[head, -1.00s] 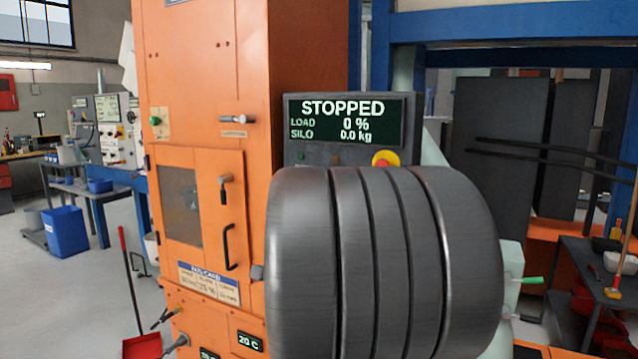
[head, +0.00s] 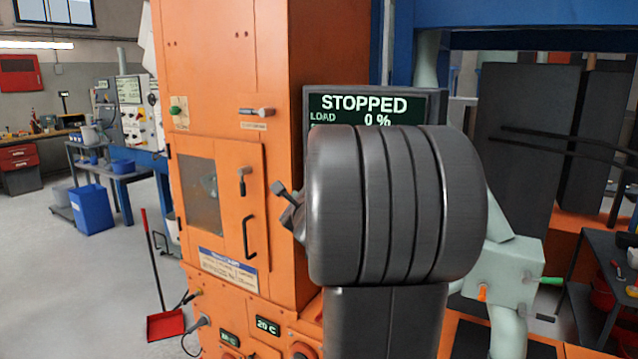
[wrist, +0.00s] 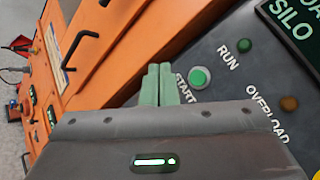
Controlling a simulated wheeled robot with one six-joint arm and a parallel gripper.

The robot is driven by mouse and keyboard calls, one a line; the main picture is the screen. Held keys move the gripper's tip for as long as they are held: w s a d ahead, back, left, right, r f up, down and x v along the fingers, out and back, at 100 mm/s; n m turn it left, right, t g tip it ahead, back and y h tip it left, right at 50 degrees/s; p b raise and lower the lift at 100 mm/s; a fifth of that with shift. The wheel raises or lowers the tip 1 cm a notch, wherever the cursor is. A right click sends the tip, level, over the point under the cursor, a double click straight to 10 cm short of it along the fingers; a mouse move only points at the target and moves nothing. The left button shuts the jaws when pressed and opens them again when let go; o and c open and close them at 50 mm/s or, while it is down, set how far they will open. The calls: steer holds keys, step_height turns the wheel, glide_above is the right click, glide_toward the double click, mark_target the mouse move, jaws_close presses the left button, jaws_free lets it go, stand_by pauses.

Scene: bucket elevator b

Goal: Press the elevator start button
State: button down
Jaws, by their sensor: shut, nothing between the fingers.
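The green start button (wrist: 199,78) sits in a pale ring on the dark control panel (wrist: 226,66) in the wrist view, beside the partly covered label "START". My gripper (wrist: 159,72) has its two green fingers together and empty. In the picture its tips lie just left of the button; whether they touch the panel I cannot tell. In the head view my dark arm hides the button and most of the panel. The display (head: 371,106) above reads "STOPPED" and "LOAD 0 %".
A green RUN lamp (wrist: 245,45) and an amber OVERLOAD lamp (wrist: 289,103) are on the same panel. The orange elevator housing (head: 215,75) with a black door handle (head: 248,237) stands to the left.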

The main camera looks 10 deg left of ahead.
steer(key=w+d+p, duration=0.3)
steer(key=w+p, duration=0.1)
steer(key=w, duration=0.4)
steer(key=shift+w, duration=0.15)
stand_by(2.0)
steer(key=shift+w+d, duration=0.1)
steer(key=shift+w, duration=0.15)
steer(key=shift+w+d, duration=0.15)
steer(key=shift+w, duration=0.2)
stand_by(0.6)
steer(key=shift+s, duration=0.1)
steer(key=shift+s+a+b, duration=0.25)
steer(key=shift+s+b, duration=0.45)
